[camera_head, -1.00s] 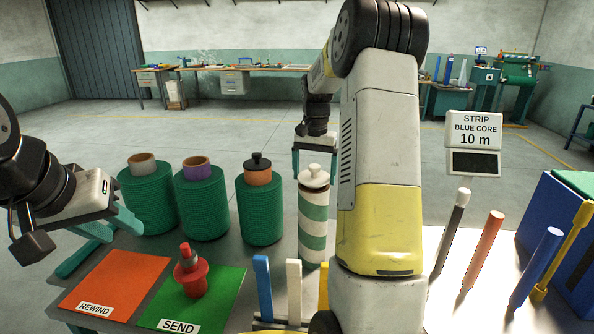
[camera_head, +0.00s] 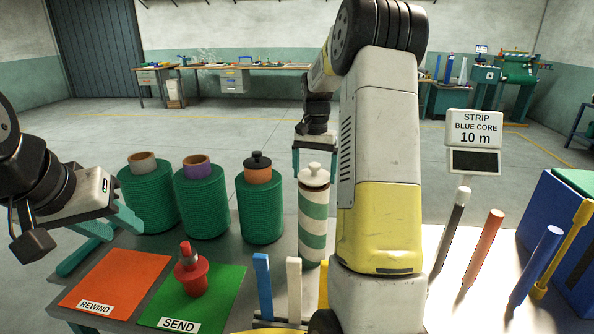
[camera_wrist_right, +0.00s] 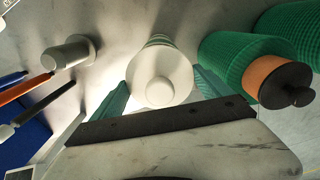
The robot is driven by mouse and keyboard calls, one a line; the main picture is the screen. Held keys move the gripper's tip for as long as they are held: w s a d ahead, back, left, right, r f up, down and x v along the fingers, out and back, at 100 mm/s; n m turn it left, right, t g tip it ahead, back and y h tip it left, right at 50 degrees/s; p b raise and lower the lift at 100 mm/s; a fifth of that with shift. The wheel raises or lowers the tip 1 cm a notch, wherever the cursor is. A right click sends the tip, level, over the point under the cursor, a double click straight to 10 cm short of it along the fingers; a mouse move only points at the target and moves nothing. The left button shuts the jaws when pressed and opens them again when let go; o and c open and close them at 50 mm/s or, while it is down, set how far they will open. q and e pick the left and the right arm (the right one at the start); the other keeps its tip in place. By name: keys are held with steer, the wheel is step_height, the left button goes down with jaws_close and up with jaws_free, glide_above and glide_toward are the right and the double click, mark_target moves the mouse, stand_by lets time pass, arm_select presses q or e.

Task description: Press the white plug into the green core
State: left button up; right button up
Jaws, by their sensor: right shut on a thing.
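The white plug (camera_head: 314,176), a flanged disc with a knob, sits upright on top of a green-and-white striped roll (camera_head: 313,232). No green core shows; whatever is under the plug is hidden. My right gripper (camera_head: 315,163) reaches down at the plug with a finger on each side. In the right wrist view the plug (camera_wrist_right: 161,82) lies between the two teal fingers, with the striped roll (camera_wrist_right: 158,41) behind it. The gripper is shut on the plug. My left gripper (camera_head: 103,236) is open and empty at the left, above the table edge.
A red plug-like piece (camera_head: 191,276) stands on the green SEND mat (camera_head: 222,310). Upright rods (camera_head: 536,264) stand at the right.

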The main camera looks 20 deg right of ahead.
steer(key=shift+f, duration=0.8)
stand_by(1.2)
stand_by(0.6)
steer(key=o, duration=1.1)
steer(key=shift+r, duration=3.55)
jaws_close()
